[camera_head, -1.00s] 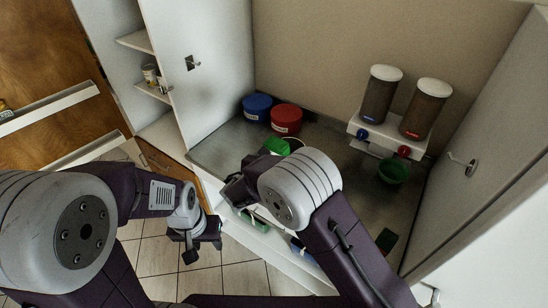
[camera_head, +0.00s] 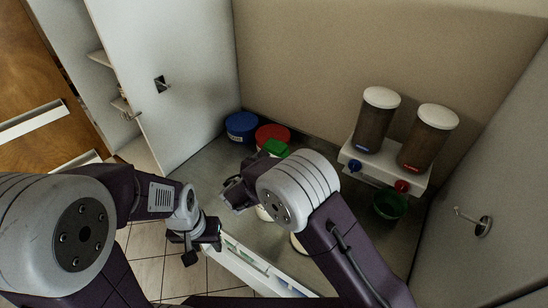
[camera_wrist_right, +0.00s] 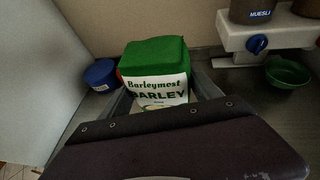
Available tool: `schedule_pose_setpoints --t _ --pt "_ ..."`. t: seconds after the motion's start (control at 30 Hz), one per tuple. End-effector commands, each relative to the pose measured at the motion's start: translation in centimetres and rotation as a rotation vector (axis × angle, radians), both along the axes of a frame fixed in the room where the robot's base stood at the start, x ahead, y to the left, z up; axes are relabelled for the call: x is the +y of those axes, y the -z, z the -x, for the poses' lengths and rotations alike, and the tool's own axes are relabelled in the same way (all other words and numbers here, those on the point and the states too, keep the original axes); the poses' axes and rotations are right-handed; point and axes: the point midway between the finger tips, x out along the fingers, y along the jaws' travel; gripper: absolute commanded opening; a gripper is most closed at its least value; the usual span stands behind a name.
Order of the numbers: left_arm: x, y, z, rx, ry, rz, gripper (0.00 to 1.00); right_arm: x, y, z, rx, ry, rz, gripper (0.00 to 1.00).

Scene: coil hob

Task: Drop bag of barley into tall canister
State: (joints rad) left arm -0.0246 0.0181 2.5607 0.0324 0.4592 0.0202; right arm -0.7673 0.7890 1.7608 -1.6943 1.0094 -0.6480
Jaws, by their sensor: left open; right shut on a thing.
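The bag of barley, a green-topped pack with a white label reading BARLEY, shows large in the right wrist view (camera_wrist_right: 155,88). My right gripper (camera_wrist_right: 165,80) is shut on it, one finger on each side. In the head view the bag's green top (camera_head: 277,148) shows just behind my right wrist, in front of the red tub. My left gripper (camera_head: 204,240) is open and empty, low at left of centre, near the counter's front edge. I cannot make out a tall canister for certain; pale round shapes (camera_head: 298,244) are partly hidden by my right arm.
A blue tub (camera_head: 241,126) and a red tub (camera_head: 272,135) stand at the back left. A white dispenser with two jars (camera_head: 377,120) and a green bowl (camera_head: 389,205) are at right. Cupboard doors (camera_head: 170,60) flank the counter. An open drawer (camera_head: 255,268) lies in front.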

Motion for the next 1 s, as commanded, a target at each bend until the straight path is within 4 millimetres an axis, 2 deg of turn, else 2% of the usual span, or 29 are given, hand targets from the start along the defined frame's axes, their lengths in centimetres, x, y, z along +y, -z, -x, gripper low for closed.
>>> schedule_pose_setpoints --t 0.03,0.3,0.6,0.63,0.7,1.0 --pt "0.0 0.8 0.0 0.0 0.0 0.0 0.44 0.0 1.0 0.0 -0.002 0.0 0.001 0.02" --pt "0.0 3.1 0.0 0.0 0.0 0.0 0.44 0.0 4.5 -0.1 -0.002 0.0 0.001 0.02" --pt "0.0 3.1 0.0 0.0 0.0 0.0 0.44 0.0 4.7 -0.1 -0.003 0.001 -0.001 0.02" --pt "0.0 3.1 0.0 0.0 0.0 0.0 0.44 0.0 4.7 -0.1 -0.003 0.001 -0.001 0.78" --pt "0.0 3.1 0.0 0.0 0.0 0.0 0.44 0.0 4.7 -0.1 -0.002 0.0 0.0 0.98" --pt "0.0 3.1 0.0 0.0 0.0 0.0 0.44 0.0 4.9 0.0 0.002 0.001 0.0 0.98"
